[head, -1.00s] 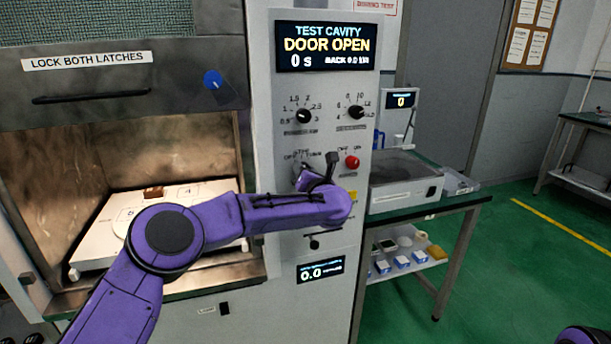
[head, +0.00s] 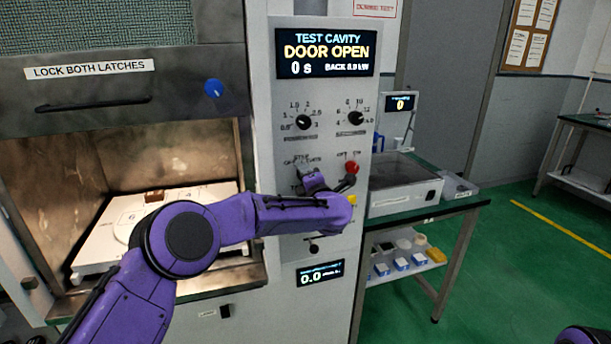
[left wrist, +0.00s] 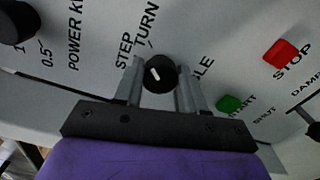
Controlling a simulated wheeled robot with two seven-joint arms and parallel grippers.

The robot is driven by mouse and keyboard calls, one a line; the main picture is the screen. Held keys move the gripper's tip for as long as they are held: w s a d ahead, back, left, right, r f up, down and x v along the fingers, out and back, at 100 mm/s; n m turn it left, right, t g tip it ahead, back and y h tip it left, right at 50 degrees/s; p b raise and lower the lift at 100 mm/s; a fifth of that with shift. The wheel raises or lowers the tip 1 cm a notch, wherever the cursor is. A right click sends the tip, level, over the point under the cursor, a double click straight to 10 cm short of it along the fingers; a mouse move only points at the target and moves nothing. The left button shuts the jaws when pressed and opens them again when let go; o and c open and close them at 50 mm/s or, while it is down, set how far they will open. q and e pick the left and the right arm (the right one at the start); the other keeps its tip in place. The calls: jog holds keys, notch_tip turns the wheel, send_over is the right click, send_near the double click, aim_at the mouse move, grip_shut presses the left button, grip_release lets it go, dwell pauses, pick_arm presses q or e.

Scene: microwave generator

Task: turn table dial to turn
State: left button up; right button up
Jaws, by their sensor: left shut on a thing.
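The table dial (left wrist: 162,86) is a small black round knob with a white pointer mark, on the pale panel of the generator. In the left wrist view it sits between the two fingers of my left gripper (left wrist: 162,78), which are shut on its sides. The pointer leans up and left, towards the side of the STEP and TURN labels (left wrist: 147,25); which one it meets is unclear. In the head view my left gripper (head: 315,181) is at the panel below the OFF, STEP and TURN lettering and hides the dial. My right gripper is not in view.
Two black knobs (head: 303,122) are above. The display (head: 326,52) reads DOOR OPEN. The open cavity holds a white turntable tray (head: 90,245) at left.

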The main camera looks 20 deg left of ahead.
pick_arm(q)
jog(key=shift+m, duration=0.5)
jog(key=o, duration=1.1)
jog(key=shift+d, duration=0.1)
jog(key=b+v, duration=0.3)
jog(key=v, duration=0.7)
jog(key=shift+s+d, duration=0.15)
jog(key=shift+s, duration=0.05)
